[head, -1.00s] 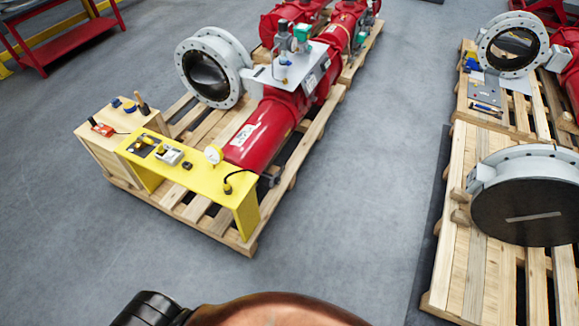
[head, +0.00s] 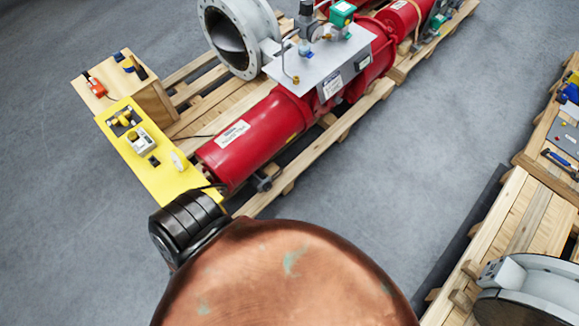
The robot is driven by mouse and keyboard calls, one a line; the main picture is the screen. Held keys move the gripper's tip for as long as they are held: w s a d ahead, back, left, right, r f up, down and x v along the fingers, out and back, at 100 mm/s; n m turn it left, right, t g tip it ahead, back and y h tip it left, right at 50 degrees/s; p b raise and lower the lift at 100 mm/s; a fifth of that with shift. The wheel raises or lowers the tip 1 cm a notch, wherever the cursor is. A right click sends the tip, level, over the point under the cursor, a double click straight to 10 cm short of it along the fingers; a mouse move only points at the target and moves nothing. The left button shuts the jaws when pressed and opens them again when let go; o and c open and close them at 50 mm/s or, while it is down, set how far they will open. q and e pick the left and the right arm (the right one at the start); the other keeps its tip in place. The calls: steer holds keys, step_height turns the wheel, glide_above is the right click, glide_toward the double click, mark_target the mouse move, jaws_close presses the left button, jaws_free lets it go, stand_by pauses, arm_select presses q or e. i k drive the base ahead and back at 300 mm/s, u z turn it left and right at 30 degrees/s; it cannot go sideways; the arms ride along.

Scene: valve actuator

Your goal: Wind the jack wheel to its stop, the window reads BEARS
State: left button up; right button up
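A red valve actuator (head: 262,130) lies along a wooden pallet, joined to a grey flanged valve body (head: 232,40) behind it. A grey plate (head: 325,68) with fittings and labels sits on top of the actuator. A yellow stand (head: 145,178) with small devices and a round white gauge (head: 178,160) stands at the actuator's near end. I cannot make out a jack wheel, and no window with the word BEARS can be read. The area right by the actuator's near end is partly hidden. Neither gripper shows in the head view.
A wooden box (head: 150,95) with small tools on top stands behind the yellow stand. The pallet's edge (head: 330,140) runs along the actuator's right side. More pallets (head: 515,225) with another grey valve (head: 540,290) are at right. Grey floor (head: 420,150) lies clear between.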

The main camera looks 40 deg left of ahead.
mark_target(268, 186)
steer(key=i, duration=2.65)
steer(key=u, duration=5.25)
